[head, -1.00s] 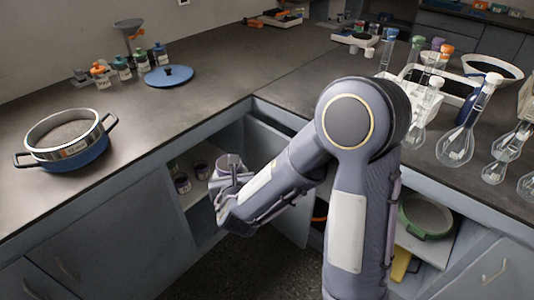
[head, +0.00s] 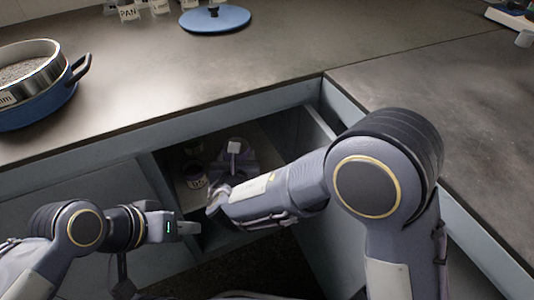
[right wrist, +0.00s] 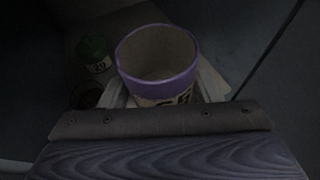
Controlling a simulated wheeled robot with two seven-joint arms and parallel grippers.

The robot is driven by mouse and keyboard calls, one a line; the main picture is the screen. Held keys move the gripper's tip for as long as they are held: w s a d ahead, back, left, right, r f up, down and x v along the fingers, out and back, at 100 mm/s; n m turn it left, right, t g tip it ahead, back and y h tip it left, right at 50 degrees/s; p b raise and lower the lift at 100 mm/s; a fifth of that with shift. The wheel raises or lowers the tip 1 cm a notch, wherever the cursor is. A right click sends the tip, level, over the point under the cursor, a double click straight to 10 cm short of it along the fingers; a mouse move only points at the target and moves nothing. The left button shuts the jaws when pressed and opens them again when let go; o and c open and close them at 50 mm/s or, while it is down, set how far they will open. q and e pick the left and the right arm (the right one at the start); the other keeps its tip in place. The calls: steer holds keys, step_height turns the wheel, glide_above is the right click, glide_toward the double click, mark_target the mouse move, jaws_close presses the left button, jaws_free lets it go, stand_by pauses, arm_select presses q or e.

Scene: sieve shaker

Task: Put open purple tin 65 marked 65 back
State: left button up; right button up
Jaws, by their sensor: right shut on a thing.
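The open purple tin (right wrist: 158,62) shows in the right wrist view, upright, with its mouth facing the camera and its inside looking empty. The label on its front is partly hidden, and its number is only partly readable. My right gripper (right wrist: 163,92) is shut on it, one finger on each side. In the head view, my right arm reaches into the open corner cupboard (head: 268,135), where the tin is hard to make out. My left gripper (head: 188,228) is in front of the cupboard, seen side-on, and its finger gap cannot be seen.
A green tin (right wrist: 95,52) marked 20 and a dark round opening (right wrist: 87,96) are left of the held tin. A labelled tin (head: 194,176) stands on the cupboard shelf. A blue pan with a sieve (head: 38,85) and a blue lid (head: 215,19) are on the worktop.

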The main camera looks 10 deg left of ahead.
steer(key=w+d+f+b, duration=0.1)
steer(key=w+f+b, duration=0.1)
steer(key=w+f, duration=0.1)
steer(key=w+f+b, duration=0.2)
steer(key=w+f, duration=0.1)
steer(key=w, duration=0.2)
steer(key=w+d+f+b, duration=0.1)
steer(key=w+f+b, duration=0.1)
steer(key=w+f, duration=0.1)
steer(key=shift+w+d+f, duration=0.1)
steer(key=shift+w+d, duration=0.05)
steer(key=shift+w, duration=0.3)
steer(key=shift+w+d+f, duration=0.1)
steer(key=shift+w+d, duration=0.05)
steer(key=shift+w, duration=0.3)
steer(key=f+b, duration=0.1)
steer(key=f, duration=0.2)
steer(key=shift+w+d+f+b, duration=0.1)
steer(key=shift+w+f+b, duration=0.3)
steer(key=shift+f, duration=0.1)
steer(key=shift+f, duration=0.15)
steer(key=o, duration=1)
steer(key=shift+o, duration=0.2)
